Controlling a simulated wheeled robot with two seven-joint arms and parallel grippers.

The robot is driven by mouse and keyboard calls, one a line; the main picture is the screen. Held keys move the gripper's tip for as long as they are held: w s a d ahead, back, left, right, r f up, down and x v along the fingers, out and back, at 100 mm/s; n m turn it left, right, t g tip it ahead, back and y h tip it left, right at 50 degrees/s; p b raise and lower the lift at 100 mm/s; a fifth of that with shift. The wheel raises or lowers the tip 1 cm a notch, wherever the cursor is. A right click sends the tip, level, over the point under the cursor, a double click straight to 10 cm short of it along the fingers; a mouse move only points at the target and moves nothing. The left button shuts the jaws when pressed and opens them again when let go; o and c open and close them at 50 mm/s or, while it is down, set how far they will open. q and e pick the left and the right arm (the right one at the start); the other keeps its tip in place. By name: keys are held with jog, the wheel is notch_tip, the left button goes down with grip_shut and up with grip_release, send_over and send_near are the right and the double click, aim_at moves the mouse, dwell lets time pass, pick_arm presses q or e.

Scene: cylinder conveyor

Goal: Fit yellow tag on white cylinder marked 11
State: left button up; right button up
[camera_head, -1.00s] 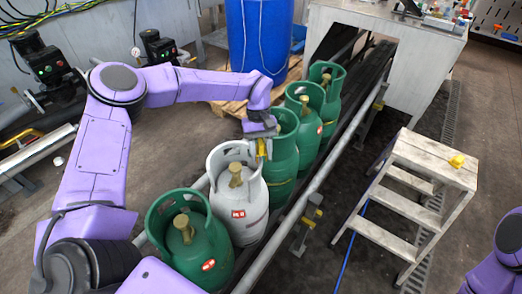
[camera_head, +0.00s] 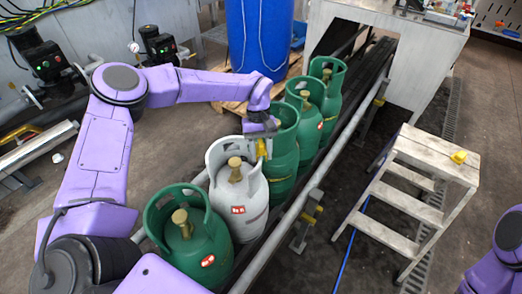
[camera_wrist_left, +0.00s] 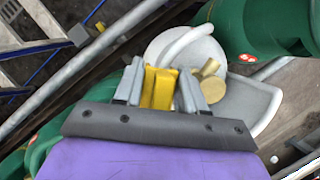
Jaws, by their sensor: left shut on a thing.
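The white cylinder (camera_head: 245,205) stands upright in the row on the conveyor, with a red label, a brass valve and an open collar on top; I cannot read a number on it. My left gripper (camera_head: 262,139) is shut on a yellow tag (camera_head: 262,149) at the far right side of that collar. In the left wrist view the yellow tag (camera_wrist_left: 158,88) sits between the grey fingers, over the white cylinder's top (camera_wrist_left: 245,100) and beside its brass valve. I cannot tell whether the tag touches the collar. My right gripper is out of view.
Green cylinders stand close on both sides: one in front (camera_head: 200,255), several behind (camera_head: 284,160). A rail (camera_head: 290,215) runs along the conveyor. A step stool (camera_head: 435,160) with a small yellow object (camera_head: 458,157) stands right. A blue barrel (camera_head: 258,40) stands behind.

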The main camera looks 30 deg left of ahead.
pick_arm(q)
jog(key=shift+f, duration=0.4)
jog(key=o, duration=1.1)
jog(key=b+v, duration=0.1)
jog(key=v, duration=0.9)
jog(key=shift+r, duration=0.25)
jog(key=shift+w, duration=0.1)
